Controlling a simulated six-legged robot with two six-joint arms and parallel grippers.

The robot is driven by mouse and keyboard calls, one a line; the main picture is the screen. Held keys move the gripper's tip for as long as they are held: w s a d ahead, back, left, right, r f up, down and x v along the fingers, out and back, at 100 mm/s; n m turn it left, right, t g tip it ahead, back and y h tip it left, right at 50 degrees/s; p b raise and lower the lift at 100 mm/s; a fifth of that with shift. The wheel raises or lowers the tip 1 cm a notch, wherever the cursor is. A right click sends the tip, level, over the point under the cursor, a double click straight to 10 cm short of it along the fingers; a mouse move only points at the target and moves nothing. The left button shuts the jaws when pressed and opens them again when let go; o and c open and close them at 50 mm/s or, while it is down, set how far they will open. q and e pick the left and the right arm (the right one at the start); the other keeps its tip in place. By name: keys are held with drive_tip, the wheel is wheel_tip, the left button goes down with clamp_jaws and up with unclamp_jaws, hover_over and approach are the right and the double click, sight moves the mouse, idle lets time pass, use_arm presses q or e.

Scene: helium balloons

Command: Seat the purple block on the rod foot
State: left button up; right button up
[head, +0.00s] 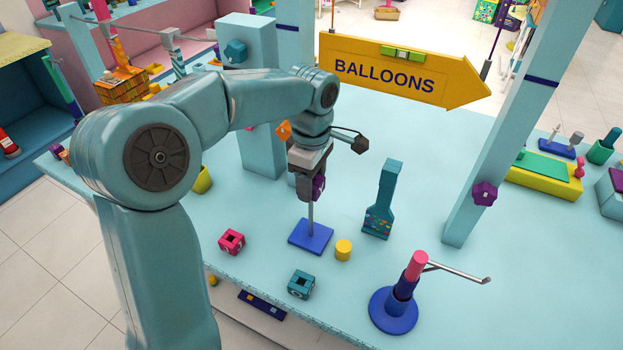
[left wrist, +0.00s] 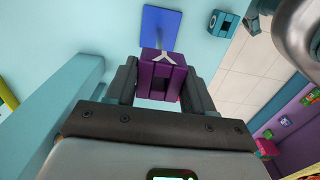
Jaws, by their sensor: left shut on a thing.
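The purple block (head: 318,187) is held between the fingers of my left gripper (head: 309,186), high over the table. In the left wrist view the purple block (left wrist: 161,78) sits between both fingers of the left gripper (left wrist: 160,85), with a slot in its face and a pale three-armed shape on top. The rod foot (head: 311,237) is a flat blue plate on the table with a thin upright rod; it shows in the left wrist view (left wrist: 161,22) too. The rod's upper end meets the block and fingers; I cannot tell whether it passes through the block. My right gripper is out of view.
A pink block (head: 231,242), a teal block (head: 301,284) and a yellow cylinder (head: 343,250) stand near the plate. A teal paddle-shaped thing (head: 380,205) and a blue stand (head: 393,310) with a metal arm are to the right. A post (head: 485,150) rises beyond them.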

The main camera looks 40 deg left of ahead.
use_arm(q)
drive_tip(key=shift+f+b, duration=3.85)
drive_tip(key=shift+f, duration=1.1)
drive_tip(key=shift+r, duration=0.2)
drive_tip(key=shift+r+p, duration=4.1)
drive_tip(key=shift+r, duration=0.7)
drive_tip(key=shift+w, duration=0.1)
